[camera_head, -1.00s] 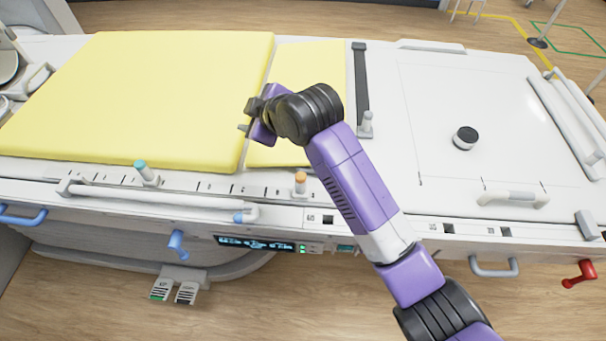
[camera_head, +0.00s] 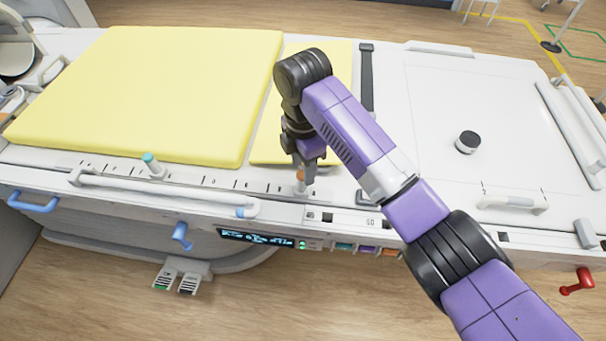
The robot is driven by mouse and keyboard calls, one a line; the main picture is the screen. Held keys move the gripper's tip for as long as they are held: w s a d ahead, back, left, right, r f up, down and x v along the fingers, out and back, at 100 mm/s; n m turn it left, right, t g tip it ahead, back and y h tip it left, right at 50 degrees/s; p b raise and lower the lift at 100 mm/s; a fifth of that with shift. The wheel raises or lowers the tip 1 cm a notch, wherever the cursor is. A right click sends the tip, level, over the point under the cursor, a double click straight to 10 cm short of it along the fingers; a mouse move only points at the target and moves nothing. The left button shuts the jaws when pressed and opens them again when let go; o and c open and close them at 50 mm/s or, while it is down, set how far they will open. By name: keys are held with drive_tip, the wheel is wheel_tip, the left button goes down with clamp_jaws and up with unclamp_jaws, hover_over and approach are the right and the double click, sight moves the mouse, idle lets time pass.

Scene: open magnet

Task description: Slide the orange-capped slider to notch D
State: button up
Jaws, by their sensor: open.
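The orange-capped slider (camera_head: 300,176) stands upright on the notched rail (camera_head: 222,183) along the table's front edge, near the rail's right end. My gripper (camera_head: 304,168) points down right at this slider, its open fingers overlapping the cap and hiding part of it. I cannot tell whether the fingers touch it. The teal-capped slider (camera_head: 152,164) stands farther left on the same rail. Tick marks and small letters run along the rail between the two; the letters are too small to read, so I cannot pick out notch D.
A white handrail (camera_head: 160,194) runs in front of the rail. Yellow pads (camera_head: 150,90) lie behind it. A black knob (camera_head: 467,142) sits on the white panel at right. A blue-lit display (camera_head: 255,237) is below the front edge.

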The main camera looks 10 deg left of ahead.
sight(302, 183)
drive_tip(key=shift+f+p, duration=0.3)
drive_tip(key=shift+f, duration=1.85)
drive_tip(key=shift+c, duration=0.2)
clamp_jaws()
